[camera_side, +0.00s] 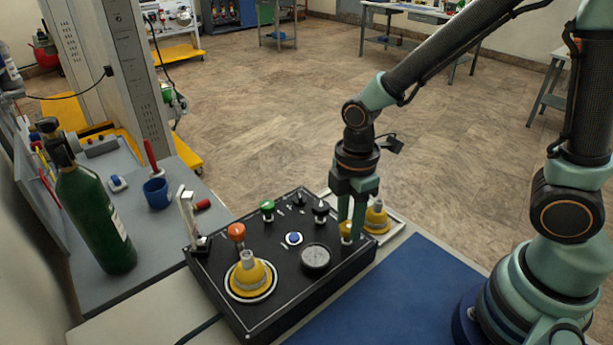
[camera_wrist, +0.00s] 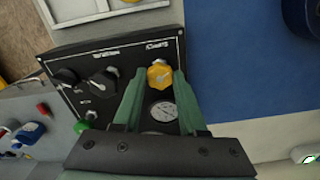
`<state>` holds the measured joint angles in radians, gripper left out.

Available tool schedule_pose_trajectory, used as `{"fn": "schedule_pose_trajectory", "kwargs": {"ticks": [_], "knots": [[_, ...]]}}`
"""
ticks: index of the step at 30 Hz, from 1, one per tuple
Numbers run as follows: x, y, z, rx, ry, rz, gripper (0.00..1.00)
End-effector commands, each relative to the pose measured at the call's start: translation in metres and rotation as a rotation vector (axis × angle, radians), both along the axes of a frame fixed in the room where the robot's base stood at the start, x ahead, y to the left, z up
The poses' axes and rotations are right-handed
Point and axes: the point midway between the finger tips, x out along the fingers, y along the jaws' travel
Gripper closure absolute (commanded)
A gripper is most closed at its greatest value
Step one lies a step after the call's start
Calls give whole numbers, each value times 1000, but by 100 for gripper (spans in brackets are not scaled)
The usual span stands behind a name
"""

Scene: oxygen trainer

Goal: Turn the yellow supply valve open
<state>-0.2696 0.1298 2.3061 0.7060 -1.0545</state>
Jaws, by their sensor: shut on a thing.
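The yellow supply valve (camera_wrist: 160,75) is a small knob at the corner of the black panel, under the label "SUPPLY" in the wrist view. In the side view the yellow valve (camera_side: 346,229) is partly hidden by my gripper's fingers. My gripper (camera_side: 350,222) points straight down and is shut on the yellow valve. In the wrist view my gripper's two green fingers (camera_wrist: 156,85) reach to either side of the knob. The black panel (camera_side: 330,270) lies on the bench, with a round gauge (camera_side: 315,257) near the valve.
The panel also carries an orange knob (camera_side: 237,231), a green knob (camera_side: 267,206), black knobs (camera_side: 321,209) and a blue button (camera_side: 294,238). A yellow mask (camera_side: 250,274) sits on it; another yellow mask (camera_side: 377,218) stands just behind my gripper. A green cylinder (camera_side: 95,215) stands left. The blue mat (camera_side: 400,295) is bare.

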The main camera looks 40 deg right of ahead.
Motion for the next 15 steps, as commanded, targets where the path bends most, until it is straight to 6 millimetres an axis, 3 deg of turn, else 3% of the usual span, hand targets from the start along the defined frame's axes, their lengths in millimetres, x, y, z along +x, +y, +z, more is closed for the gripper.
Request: {"fn": "schedule_pose_trajectory", "kwargs": {"ticks": [7,8,9,10,15], "knots": [[0,1,1,1,-1,3,100],[0,1,1,1,-1,3,51],[0,1,1,1,-1,3,36],[0,1,1,1,-1,2,29],[0,0,0,0,-1,1,29]]}}
